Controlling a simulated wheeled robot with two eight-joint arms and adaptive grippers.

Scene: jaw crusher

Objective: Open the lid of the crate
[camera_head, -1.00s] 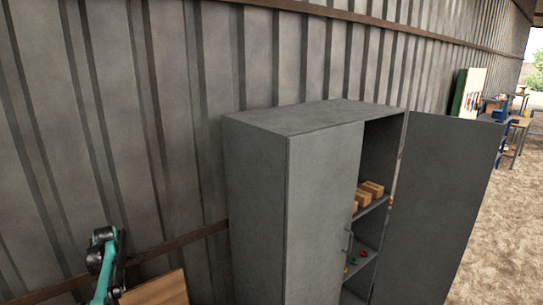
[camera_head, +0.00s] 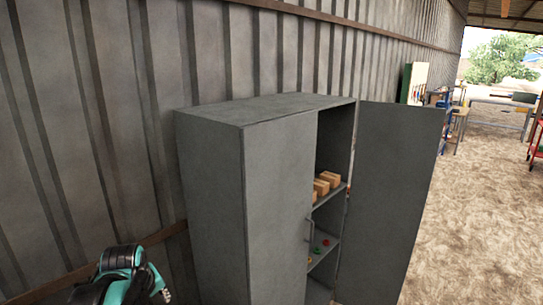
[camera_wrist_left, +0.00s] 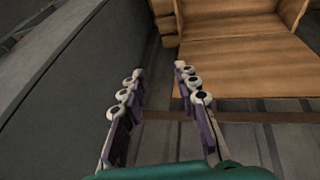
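A brown wooden piece (camera_wrist_left: 235,68), which looks like part of the crate, fills the upper right of the left wrist view. It has a broad flat board and a further wooden part rising behind it; I cannot tell which part is the lid. My left gripper (camera_wrist_left: 157,72) is open and empty, with its two purple fingers apart. Its fingertips are to the left of the board, and no contact is clear. In the head view only a teal and black part of my left arm shows at the bottom left; the crate is not visible there. My right gripper is not in view.
A grey metal cabinet (camera_head: 278,210) stands in the middle against a corrugated wall (camera_head: 100,120). Its right door (camera_head: 395,190) is open, and small boxes (camera_head: 325,184) sit on a shelf. Workbenches (camera_head: 500,103) stand far right.

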